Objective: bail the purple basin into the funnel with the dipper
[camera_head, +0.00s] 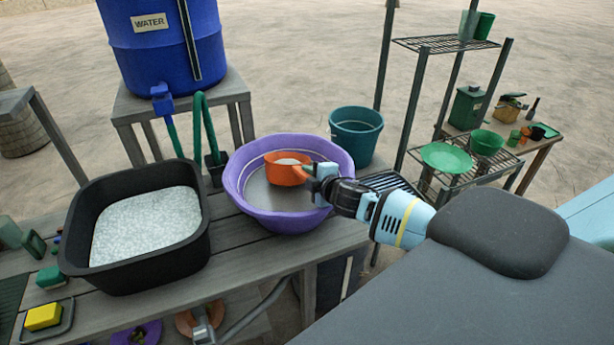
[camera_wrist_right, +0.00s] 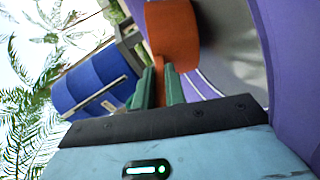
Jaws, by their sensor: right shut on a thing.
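The purple basin (camera_head: 237,180) stands on the right part of the grey plank bench, with a shallow greyish layer at its bottom. The orange dipper (camera_head: 287,175) is inside the basin's outline, upright, with pale contents showing in its cup. My right gripper (camera_head: 309,170) reaches over the basin's right rim and is shut on the dipper's handle. In the right wrist view the green fingers (camera_wrist_right: 160,85) pinch the orange handle below the dipper's cup (camera_wrist_right: 172,35). I cannot tell whether the cup touches the basin. I cannot clearly identify the funnel. My left gripper is not in view.
A black tub (camera_head: 75,225) with whitish contents stands left of the basin. A blue water barrel (camera_head: 165,50) with a tap stands behind. A teal bucket (camera_head: 357,130) is behind the basin's right side. A wire shelf (camera_head: 450,42) stands at right. A yellow sponge (camera_head: 43,316) lies front left.

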